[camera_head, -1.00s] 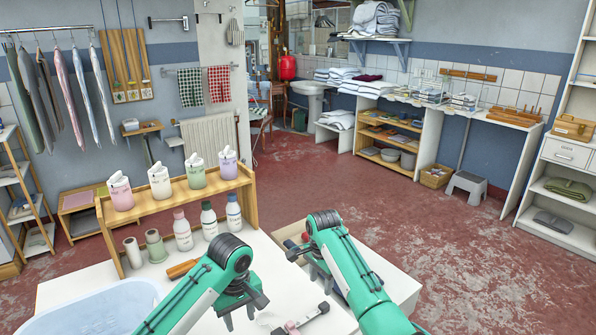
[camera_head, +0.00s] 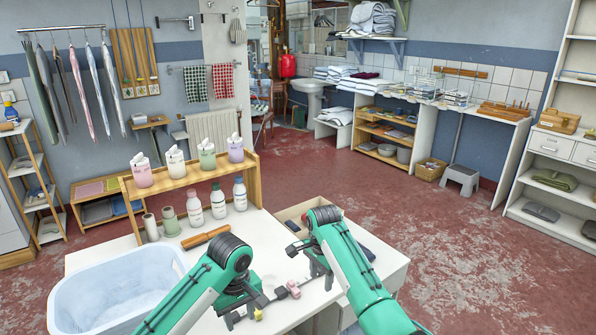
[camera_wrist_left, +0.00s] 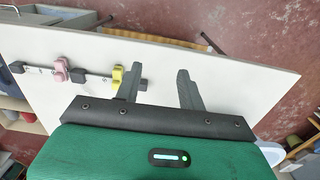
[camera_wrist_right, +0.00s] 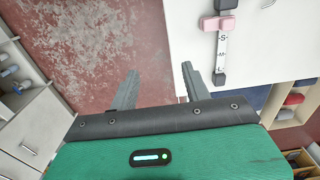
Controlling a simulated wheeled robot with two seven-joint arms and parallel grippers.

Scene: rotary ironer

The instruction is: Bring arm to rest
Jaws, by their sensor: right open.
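My left gripper (camera_head: 245,312) hangs over the white table (camera_head: 262,238) at its near side. In the left wrist view its two fingers (camera_wrist_left: 160,70) stand apart with nothing between them. My right gripper (camera_head: 306,262) is over the right part of the table, near a shallow drawer or box. In the right wrist view its fingers (camera_wrist_right: 159,72) are apart and empty, with red floor and the table edge beyond. A marked strip with a pink slider (camera_head: 293,290) lies on the table between the grippers. Its yellow slider (camera_wrist_left: 117,74) shows near a left finger; I cannot tell whether they touch.
A pale blue basket (camera_head: 80,292) stands at the table's left. A wooden rack (camera_head: 180,183) holds several dispensers, with bottles and rolls beneath. A wooden-handled tool (camera_head: 205,237) lies behind my left arm. The red floor (camera_head: 430,235) to the right is open.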

